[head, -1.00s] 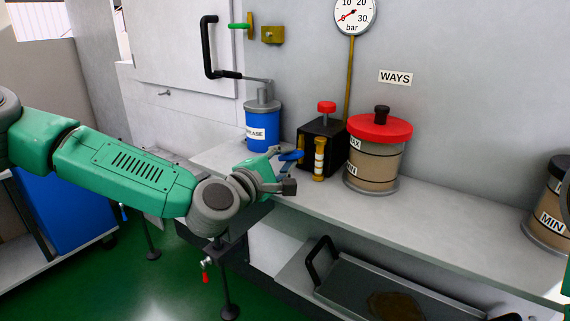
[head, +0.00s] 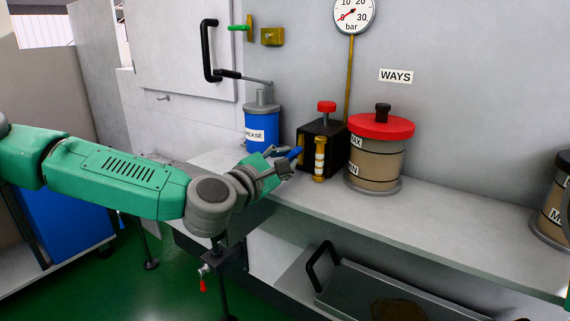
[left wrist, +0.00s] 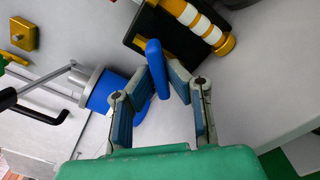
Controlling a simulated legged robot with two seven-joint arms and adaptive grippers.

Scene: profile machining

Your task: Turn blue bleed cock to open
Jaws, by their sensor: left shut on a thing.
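The blue bleed cock (head: 295,153) is a small lever on the left side of a black block (head: 333,148) on the bench. My left gripper (head: 286,164) is at the lever. In the left wrist view the cock's blue handle (left wrist: 156,66) lies between the fingertips of my left gripper (left wrist: 163,76), which is shut on it. The handle slants in that view, and its pivot is hidden. My right gripper is not in view.
A brass sight tube (head: 319,158) with white bands stands on the block's front, beneath a red knob (head: 326,106). A blue grease pot (head: 262,127) stands left, a red-lidded reservoir (head: 378,150) right. The front of the bench top (head: 430,210) is clear.

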